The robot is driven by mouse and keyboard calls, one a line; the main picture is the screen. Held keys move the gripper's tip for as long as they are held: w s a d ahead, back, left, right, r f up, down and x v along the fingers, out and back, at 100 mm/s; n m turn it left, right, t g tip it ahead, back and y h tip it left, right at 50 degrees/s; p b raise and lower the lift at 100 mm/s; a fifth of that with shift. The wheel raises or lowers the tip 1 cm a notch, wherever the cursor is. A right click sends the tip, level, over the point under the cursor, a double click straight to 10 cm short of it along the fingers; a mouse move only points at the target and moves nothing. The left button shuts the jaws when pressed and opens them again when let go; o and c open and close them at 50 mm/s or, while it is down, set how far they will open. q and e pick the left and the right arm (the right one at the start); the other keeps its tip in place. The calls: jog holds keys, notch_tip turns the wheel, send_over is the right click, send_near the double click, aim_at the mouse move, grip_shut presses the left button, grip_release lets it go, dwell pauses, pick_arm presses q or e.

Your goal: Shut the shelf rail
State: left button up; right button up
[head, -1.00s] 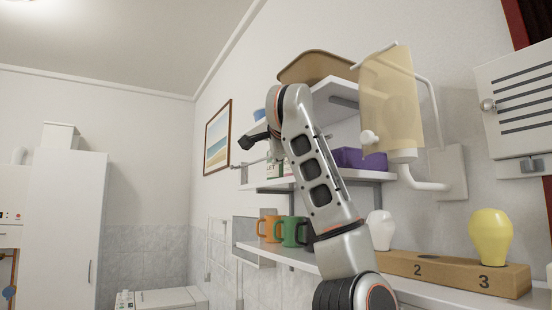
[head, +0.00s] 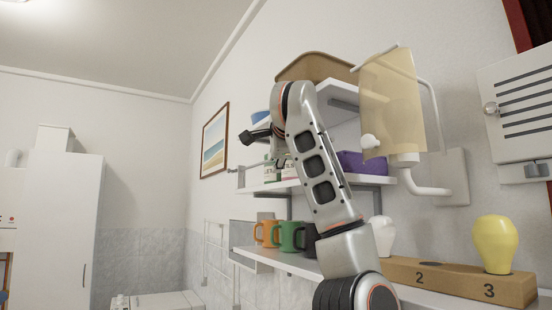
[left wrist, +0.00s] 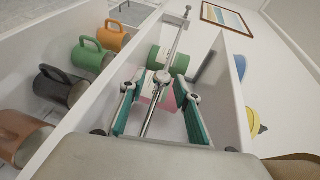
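The shelf rail (head: 250,166) is a thin metal bar along the front of the middle shelf (head: 283,187), with a small knob at its far end. In the left wrist view the rail (left wrist: 176,38) runs away from me between the teal finger pads. My left gripper (head: 246,137) is in front of the shelves, near the rail; its fingers are hard to make out there. In the left wrist view the left gripper (left wrist: 157,84) is open, its pads apart on either side of the bar. Whether a pad touches the rail is unclear. My right gripper is not in view.
Green and pink-labelled cans (left wrist: 166,60) stand behind the rail. Mugs (head: 289,234) are on the lower shelf and a purple bin (head: 360,162) on the middle one.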

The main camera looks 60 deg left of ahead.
pick_arm(q)
jog(key=v, duration=1.2)
dwell(0.6)
